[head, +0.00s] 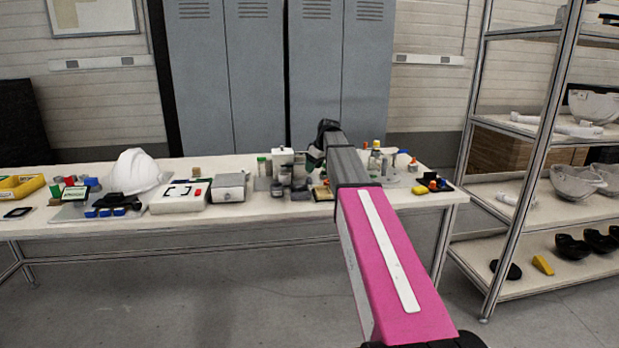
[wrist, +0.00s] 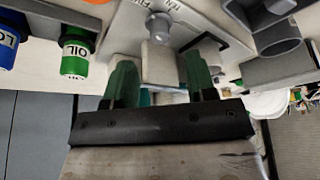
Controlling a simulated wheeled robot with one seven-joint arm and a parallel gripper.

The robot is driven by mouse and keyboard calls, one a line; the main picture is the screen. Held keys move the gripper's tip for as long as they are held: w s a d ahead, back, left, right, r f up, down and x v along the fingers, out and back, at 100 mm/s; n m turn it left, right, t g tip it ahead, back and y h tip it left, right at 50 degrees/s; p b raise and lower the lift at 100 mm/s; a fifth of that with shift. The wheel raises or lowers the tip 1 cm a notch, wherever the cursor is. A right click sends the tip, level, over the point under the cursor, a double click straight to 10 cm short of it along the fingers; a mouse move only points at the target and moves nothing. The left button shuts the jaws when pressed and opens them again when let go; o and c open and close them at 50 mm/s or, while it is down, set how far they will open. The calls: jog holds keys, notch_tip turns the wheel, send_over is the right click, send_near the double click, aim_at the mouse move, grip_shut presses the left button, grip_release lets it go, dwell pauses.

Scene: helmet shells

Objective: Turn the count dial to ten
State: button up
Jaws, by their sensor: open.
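In the wrist view my gripper (wrist: 158,66) is open, with its two green fingers apart. A pale grey block-shaped knob (wrist: 160,64) shows between the fingers, with a gap on either side. It lies in front of a light panel (wrist: 118,38) with dark lettering, only partly readable. A smaller round pale post (wrist: 158,24) stands beyond it. I cannot tell for sure which part is the count dial, and no number setting is readable. In the head view my arm hides most of the gripper and the table area around it.
A green bottle marked OIL (wrist: 76,52) and a blue bottle (wrist: 10,40) are left of my fingers. A grey ring-shaped holder (wrist: 275,38) is at right. The long table (head: 250,222) carries a white helmet (head: 135,170) and a grey box (head: 229,187). A shelf rack (head: 520,285) stands right.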

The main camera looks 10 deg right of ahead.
aim_at(310, 178)
jog(key=x, duration=0.6)
jog(key=c, duration=0.9)
